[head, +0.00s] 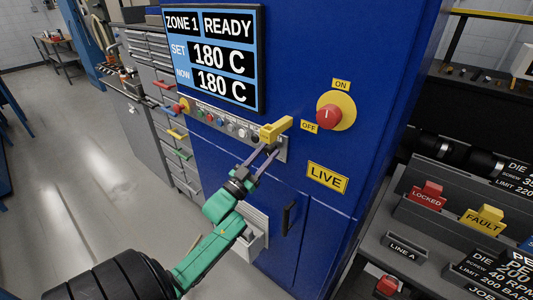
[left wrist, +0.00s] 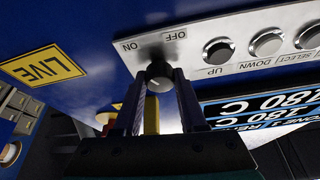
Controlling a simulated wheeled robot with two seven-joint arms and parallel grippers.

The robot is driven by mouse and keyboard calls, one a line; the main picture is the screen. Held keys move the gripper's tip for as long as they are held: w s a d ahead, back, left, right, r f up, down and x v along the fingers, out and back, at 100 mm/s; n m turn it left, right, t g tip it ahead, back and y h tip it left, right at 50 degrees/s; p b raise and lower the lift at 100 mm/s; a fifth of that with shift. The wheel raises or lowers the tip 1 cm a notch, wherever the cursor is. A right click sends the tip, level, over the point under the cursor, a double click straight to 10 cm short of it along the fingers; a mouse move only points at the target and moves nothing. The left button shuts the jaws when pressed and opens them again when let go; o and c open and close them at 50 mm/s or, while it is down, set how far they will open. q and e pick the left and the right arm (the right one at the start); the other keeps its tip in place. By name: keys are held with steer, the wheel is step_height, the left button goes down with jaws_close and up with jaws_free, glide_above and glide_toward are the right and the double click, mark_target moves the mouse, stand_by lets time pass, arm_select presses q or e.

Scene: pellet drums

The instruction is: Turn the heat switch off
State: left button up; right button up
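The heat switch is a short metal toggle (left wrist: 159,76) on the grey control strip, with ON and OFF lettering beside it in the left wrist view. In the head view the toggle is hidden, but a raised yellow piece (head: 274,130) sits at that end of the strip. The yellow piece also shows behind the fingers in the left wrist view (left wrist: 151,116). My left gripper (head: 270,149) is at the strip with its fingers apart. In the left wrist view its fingertips (left wrist: 161,73) lie on either side of the toggle; contact cannot be told. My right gripper is out of view.
A red knob (head: 328,116) on a yellow disc, marked ON and OFF, is up and right. A LIVE sign (head: 327,178) is below it. A display (head: 213,55) reads READY, 180 C. Several buttons (head: 222,122) line the strip. A rack of tagged parts (head: 455,205) stands right.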

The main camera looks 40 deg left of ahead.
arm_select(q)
jaws_close()
steer(key=shift+f+m+h, duration=0.1)
steer(key=shift+m+h, duration=0.3)
steer(key=shift+m, duration=0.1)
steer(key=shift+m+h+b, duration=0.4)
steer(key=shift+m+b, duration=0.1)
steer(key=shift+m, duration=0.3)
steer(key=m+g+h+b, duration=0.1)
steer(key=m, duration=0.2)
steer(key=shift+a+h, duration=0.1)
steer(key=shift+h, duration=0.3)
steer(key=m, duration=0.2)
steer(key=m+g+h, duration=0.1)
steer(key=m, duration=0.2)
steer(key=shift+h, duration=0.3)
steer(key=shift+m+g+h, duration=0.25)
steer(key=shift+m+g, duration=0.25)
steer(key=shift+m, duration=0.75)
steer(key=shift+m+g+h, duration=0.25)
steer(key=shift+m+g, duration=0.25)
steer(key=shift+m, duration=0.75)
